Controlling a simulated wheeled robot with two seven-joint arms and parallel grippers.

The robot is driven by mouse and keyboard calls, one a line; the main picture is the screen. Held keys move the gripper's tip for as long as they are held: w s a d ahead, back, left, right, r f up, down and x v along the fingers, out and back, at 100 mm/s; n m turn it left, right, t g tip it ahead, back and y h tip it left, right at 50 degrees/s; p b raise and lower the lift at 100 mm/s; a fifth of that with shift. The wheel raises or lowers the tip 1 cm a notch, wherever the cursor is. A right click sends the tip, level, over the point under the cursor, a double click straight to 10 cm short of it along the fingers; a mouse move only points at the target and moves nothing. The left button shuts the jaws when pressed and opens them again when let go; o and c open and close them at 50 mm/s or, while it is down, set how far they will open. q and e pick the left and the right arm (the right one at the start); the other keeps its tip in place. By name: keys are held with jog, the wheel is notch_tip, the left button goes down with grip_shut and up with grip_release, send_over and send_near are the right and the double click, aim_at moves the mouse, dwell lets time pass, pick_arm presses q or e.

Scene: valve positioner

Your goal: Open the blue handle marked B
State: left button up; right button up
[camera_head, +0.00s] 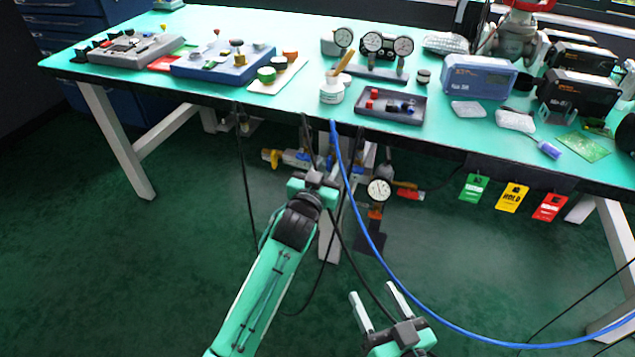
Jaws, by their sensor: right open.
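A valve assembly (297,159) with metal bodies and a yellow part at its left end hangs below the front edge of the bench. Small blue parts show on it, but I cannot make out a blue handle or a letter B for sure. My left gripper (314,180) is raised in front of this assembly and covers part of it. Its fingers do not show clearly, so I cannot tell whether it touches anything. My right gripper (378,300) is low in the foreground, open and empty, with its two pale fingers apart, well short of the valves.
A round gauge (379,190) and a red-handled part (408,192) sit right of the valves. A blue hose (372,245) loops down in front and runs right. Tags (512,197) hang from the edge of the crowded green bench (215,98). Black cables hang near my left arm.

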pick_arm(q)
jog(key=p+v, duration=0.2)
jog(key=v, duration=1.1)
jog(key=shift+s, duration=0.15)
pick_arm(e)
jog(key=s+f+g+h, duration=0.1)
jog(key=s+f+g, duration=0.2)
jog(key=f+g, duration=0.1)
jog(key=shift+d+f+g, duration=0.25)
jog(key=shift+f+g, duration=0.15)
jog(key=shift+f, duration=0.35)
pick_arm(q)
jog(key=shift+r, duration=0.1)
